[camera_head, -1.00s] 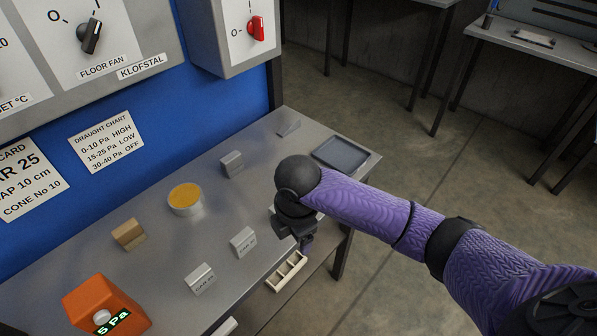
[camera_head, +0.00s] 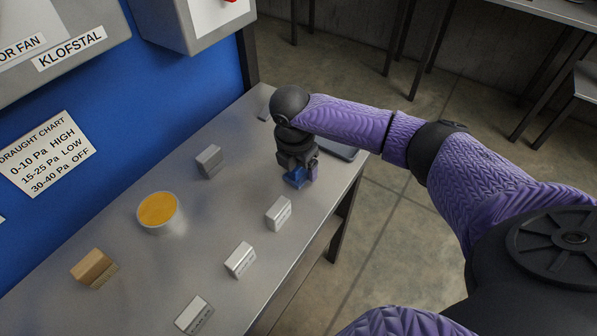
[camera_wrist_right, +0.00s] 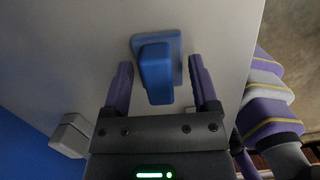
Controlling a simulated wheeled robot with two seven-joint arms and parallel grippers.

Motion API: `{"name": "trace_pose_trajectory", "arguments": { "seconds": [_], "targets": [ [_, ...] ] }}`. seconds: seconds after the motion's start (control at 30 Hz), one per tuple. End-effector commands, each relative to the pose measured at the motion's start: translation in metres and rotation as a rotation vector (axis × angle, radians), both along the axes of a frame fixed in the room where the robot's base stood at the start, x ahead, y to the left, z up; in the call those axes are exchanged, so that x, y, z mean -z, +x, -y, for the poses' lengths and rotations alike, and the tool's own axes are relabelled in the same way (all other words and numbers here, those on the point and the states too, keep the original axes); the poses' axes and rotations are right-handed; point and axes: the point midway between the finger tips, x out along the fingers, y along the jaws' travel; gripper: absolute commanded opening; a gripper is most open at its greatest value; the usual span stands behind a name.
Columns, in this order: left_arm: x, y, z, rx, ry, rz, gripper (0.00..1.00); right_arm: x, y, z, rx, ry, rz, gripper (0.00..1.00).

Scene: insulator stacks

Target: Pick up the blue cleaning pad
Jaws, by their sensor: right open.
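The blue cleaning pad (camera_head: 295,179) is on the grey metal table, partly hidden by my right gripper (camera_head: 302,174) in the head view. In the right wrist view the pad (camera_wrist_right: 157,72) shows as a blue block on a wider blue base. My right gripper (camera_wrist_right: 160,66) is open, with one finger on each side of the pad's raised block. Gaps show between the block and both fingers, so it is not clamped. My left gripper is not in view.
Small grey blocks (camera_head: 209,160), (camera_head: 279,213), (camera_head: 240,259) stand on the table (camera_head: 215,215). A round tin with a yellow top (camera_head: 158,210) and a tan block (camera_head: 94,268) are at left. A grey tray (camera_head: 343,151) lies behind my wrist. The table's front edge is near.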

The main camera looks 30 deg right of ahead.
Motion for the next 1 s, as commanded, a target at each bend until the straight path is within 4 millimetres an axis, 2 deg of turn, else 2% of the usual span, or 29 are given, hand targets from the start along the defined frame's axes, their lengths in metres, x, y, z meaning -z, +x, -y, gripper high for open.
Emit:
{"name": "trace_pose_trajectory", "arguments": {
  "seconds": [0.13,0.17,0.5,0.83,0.93,1.0],
  "targets": [
    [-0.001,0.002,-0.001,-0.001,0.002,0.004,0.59,-0.002,0.0,0.0,0.0,0.001,0.002,0.76],
    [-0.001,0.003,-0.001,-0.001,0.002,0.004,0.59,-0.002,0.0,0.0,0.0,0.001,0.002,0.72],
    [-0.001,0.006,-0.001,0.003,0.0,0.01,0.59,-0.002,0.0,0.0,0.0,0.0,0.001,0.0],
    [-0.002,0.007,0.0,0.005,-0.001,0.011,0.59,-0.004,0.0,0.0,0.0,0.0,0.001,0.0],
    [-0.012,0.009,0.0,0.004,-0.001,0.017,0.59,-0.024,0.0,-0.001,0.0,0.001,0.004,0.0],
    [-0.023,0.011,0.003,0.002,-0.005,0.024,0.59,-0.045,0.001,0.0,0.0,0.001,0.006,0.0]
  ]
}}
